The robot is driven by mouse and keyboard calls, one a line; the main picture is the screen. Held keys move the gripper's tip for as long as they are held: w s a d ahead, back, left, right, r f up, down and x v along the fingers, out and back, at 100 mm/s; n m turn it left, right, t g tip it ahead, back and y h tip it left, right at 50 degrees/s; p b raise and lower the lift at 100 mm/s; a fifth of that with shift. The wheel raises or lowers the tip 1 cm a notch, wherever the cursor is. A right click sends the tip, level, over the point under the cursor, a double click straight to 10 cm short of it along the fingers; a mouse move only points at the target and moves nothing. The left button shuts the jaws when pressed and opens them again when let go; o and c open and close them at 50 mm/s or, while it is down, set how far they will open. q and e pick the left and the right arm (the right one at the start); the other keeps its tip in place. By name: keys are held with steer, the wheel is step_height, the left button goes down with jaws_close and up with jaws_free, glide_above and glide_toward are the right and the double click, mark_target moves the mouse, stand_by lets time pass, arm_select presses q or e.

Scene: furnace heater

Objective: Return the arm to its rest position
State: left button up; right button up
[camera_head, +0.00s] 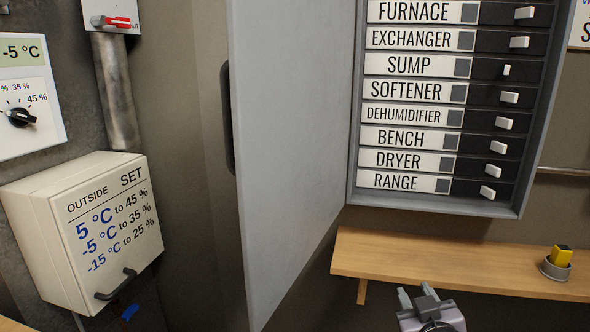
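My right gripper (416,297) shows at the bottom edge, right of centre, in front of the wooden shelf. Its two grey fingers stand apart with nothing between them. Most of the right arm is outside the picture. My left gripper and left arm are not in view.
A breaker panel (353,150) with labelled switches hangs above the wooden shelf (440,262). A large grey door (285,150) stands open at its left. A yellow object (562,256) sits in a round holder (555,270) on the shelf. A cream box (40,245) is at left.

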arm_select(q)
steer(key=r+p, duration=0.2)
steer(key=p, duration=0.1)
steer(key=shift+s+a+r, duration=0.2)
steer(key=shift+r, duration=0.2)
arm_select(e)
steer(key=s+a+f+g+y, duration=0.1)
steer(key=s+f+g+y, duration=0.2)
steer(key=s+f, duration=1.8)
steer(key=s+g, duration=0.2)
steer(key=s, duration=0.1)
steer(key=shift+s+a+g+y, duration=0.15)
steer(key=shift+a+g+y, duration=0.15)
steer(key=shift+a+y, duration=0.1)
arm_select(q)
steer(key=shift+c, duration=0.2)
